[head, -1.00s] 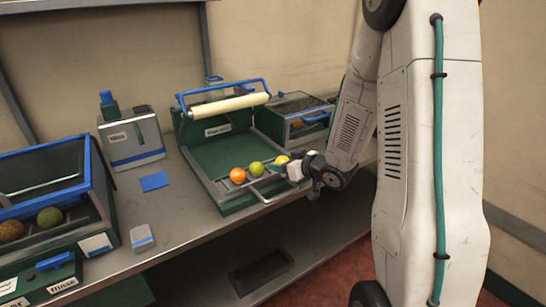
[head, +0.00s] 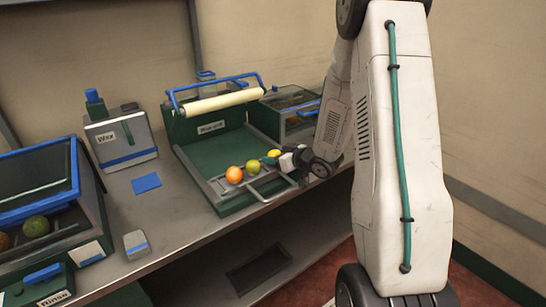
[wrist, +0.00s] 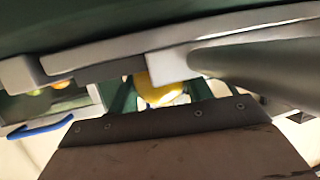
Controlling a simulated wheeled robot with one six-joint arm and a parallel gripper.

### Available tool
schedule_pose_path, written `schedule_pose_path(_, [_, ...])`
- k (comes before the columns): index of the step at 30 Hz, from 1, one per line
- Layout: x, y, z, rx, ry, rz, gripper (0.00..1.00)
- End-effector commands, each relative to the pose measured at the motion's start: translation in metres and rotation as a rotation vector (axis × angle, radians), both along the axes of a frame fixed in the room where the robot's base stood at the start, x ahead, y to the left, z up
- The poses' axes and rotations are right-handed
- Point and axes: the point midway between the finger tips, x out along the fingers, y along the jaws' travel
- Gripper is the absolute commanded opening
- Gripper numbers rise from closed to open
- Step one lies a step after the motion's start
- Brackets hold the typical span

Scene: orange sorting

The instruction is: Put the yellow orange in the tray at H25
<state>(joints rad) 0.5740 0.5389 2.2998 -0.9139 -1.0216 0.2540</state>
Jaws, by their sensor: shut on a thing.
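The yellow orange (head: 273,154) is at the right end of a short row, beside a green fruit (head: 253,167) and an orange one (head: 234,174). These two sit on a metal rack (head: 270,188) at the front of a green station. My gripper (head: 281,158) is at the yellow orange from the right and shut on it. In the wrist view the yellow orange (wrist: 160,88) shows between green parts, its top hidden by a light grey block. I cannot tell whether it clears the rack. I can read no H25 mark.
A lidded case (head: 290,112) stands behind on the right. Left are a Wax box (head: 122,137), a blue pad (head: 146,183), a small grey block (head: 136,245) and a Rinse case (head: 88,212).

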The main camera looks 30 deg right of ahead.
Motion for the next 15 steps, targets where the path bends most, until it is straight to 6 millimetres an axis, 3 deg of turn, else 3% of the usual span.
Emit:
schedule_pose_path(7, [0.0002, 0.0010, -0.0048, -0.001, 0.000, 0.001, 0.26])
schedule_pose_path(8, [0.0002, 0.0011, -0.0042, -0.001, 0.000, 0.001, 0.58])
schedule_pose_path(9, [0.0003, 0.0012, -0.0040, -0.001, 0.000, 0.001, 0.69])
schedule_pose_path(15, [0.0003, 0.0016, -0.0041, 0.000, 0.000, 0.002, 0.71])
